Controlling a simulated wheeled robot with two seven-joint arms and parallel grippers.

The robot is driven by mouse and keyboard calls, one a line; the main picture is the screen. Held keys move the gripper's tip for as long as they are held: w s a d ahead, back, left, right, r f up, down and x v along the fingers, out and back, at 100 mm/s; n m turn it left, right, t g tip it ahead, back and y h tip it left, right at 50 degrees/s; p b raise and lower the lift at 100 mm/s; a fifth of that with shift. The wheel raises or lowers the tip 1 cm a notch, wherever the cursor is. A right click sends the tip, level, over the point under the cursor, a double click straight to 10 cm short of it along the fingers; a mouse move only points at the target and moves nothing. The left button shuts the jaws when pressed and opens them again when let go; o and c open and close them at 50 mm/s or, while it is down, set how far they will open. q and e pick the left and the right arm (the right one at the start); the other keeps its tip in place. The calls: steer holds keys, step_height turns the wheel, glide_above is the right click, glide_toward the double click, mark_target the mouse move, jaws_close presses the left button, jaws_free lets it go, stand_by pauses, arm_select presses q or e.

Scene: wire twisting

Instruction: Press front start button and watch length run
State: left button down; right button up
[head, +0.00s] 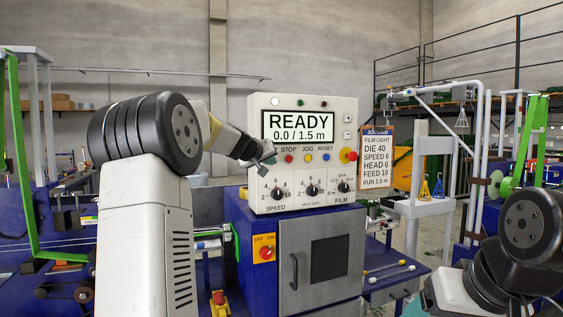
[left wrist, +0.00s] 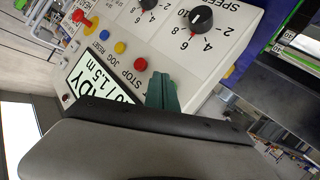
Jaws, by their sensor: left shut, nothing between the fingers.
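The control panel (head: 345,112) faces me in the head view; its display (head: 298,126) reads READY, 0.0 / 1.5 m. The red STOP (head: 289,159), yellow JOG (head: 308,158) and blue RESET (head: 326,157) buttons sit in a row below. My left gripper (head: 266,156) is shut and empty at the panel, just left of STOP. It covers the spot there, so no start button shows. In the left wrist view its green fingers (left wrist: 162,95) are beside the red STOP button (left wrist: 140,64); I cannot tell whether they touch the panel. My right gripper is not clear at the lower right.
SPEED dial (head: 277,194), a middle dial and FILM dial line the panel's lower part. A red knob on yellow (head: 348,155) is at its right. An order card (head: 377,160) hangs beside it, reading RUN 1.5 m. A blue cabinet (head: 244,220) stands below.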

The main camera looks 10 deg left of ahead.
stand_by(0.7)
arm_select(q)
steer(key=shift+w+a, duration=0.25)
steer(key=shift+w, duration=0.1)
